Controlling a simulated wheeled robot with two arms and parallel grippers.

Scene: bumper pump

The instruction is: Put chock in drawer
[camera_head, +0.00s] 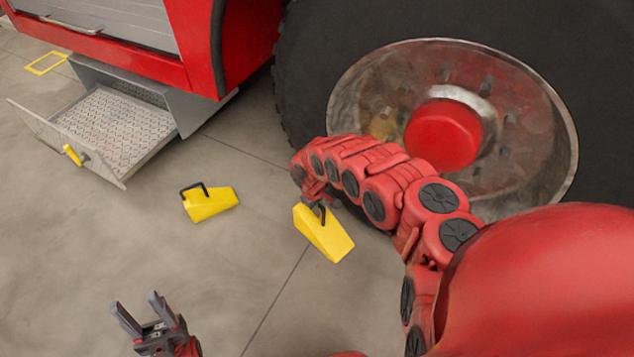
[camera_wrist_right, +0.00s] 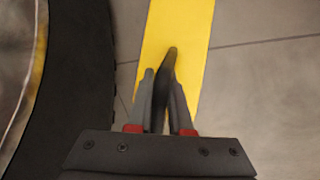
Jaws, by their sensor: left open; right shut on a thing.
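My right gripper (camera_head: 318,203) is shut on the black handle of a yellow chock (camera_head: 326,236), which hangs tilted in front of the truck wheel. In the right wrist view the right gripper's fingers (camera_wrist_right: 162,95) close around the handle, with the yellow chock (camera_wrist_right: 178,35) behind them. A second yellow chock (camera_head: 211,204) with a black handle rests on the floor, left of the held one. The metal drawer (camera_head: 112,128) at the left is pulled open, and its visible patterned floor is bare. My left gripper (camera_head: 137,305) is open and empty, low in the picture.
The large truck wheel (camera_head: 370,100) stands behind my right arm. The red truck body (camera_head: 225,45) overhangs the back of the drawer. A yellow handle (camera_head: 73,155) sticks out from the drawer front. The concrete floor between drawer and left gripper is clear.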

